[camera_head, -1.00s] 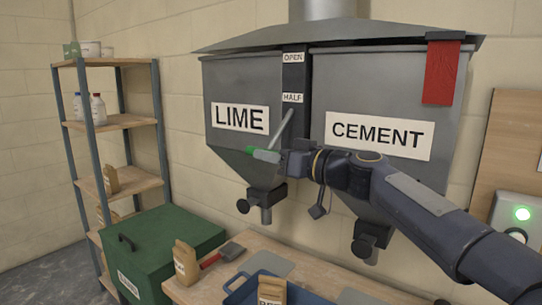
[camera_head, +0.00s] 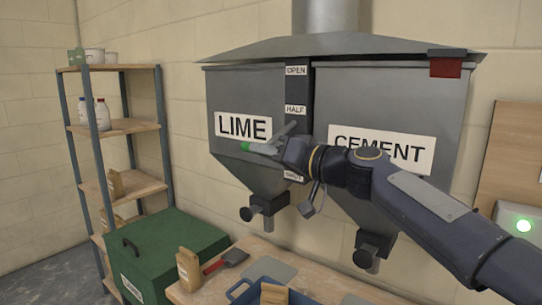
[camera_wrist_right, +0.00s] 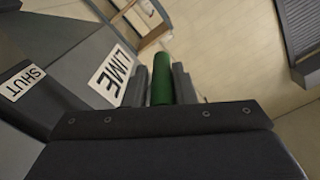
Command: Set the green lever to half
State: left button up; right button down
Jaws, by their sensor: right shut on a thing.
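The green lever handle (camera_head: 245,147) sticks out in front of the LIME hopper (camera_head: 228,95), beside the vertical scale strip (camera_head: 297,90). The strip carries the labels OPEN at the top, HALF (camera_head: 296,109) below it and SHUT (camera_head: 293,176) lower down. My right gripper (camera_head: 262,148) is shut on the handle, at a height between HALF and SHUT. In the right wrist view the green handle (camera_wrist_right: 162,80) stands between the two fingers (camera_wrist_right: 160,88). My right gripper and arm hide part of the lever and strip. My left gripper is not in view.
The CEMENT hopper (camera_head: 400,95) is right behind my right arm. A red piece (camera_head: 446,67) hangs at its upper edge. Below are a workbench (camera_head: 215,292), a blue tray (camera_head: 240,293), a brown bag (camera_head: 188,268) and a green chest (camera_head: 170,245). Shelves (camera_head: 125,127) stand left.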

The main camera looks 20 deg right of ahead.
jog(key=r+m, duration=0.1)
jog(key=r+m+p, duration=0.1)
jog(key=r, duration=0.1)
jog(key=shift+s+a, duration=0.15)
jog(key=shift+s, duration=0.05)
jog(key=shift+r+p, duration=0.5)
jog(key=shift+r, duration=0.3)
jog(key=c, duration=1.3)
grip_release()
jog(key=shift+f, duration=0.1)
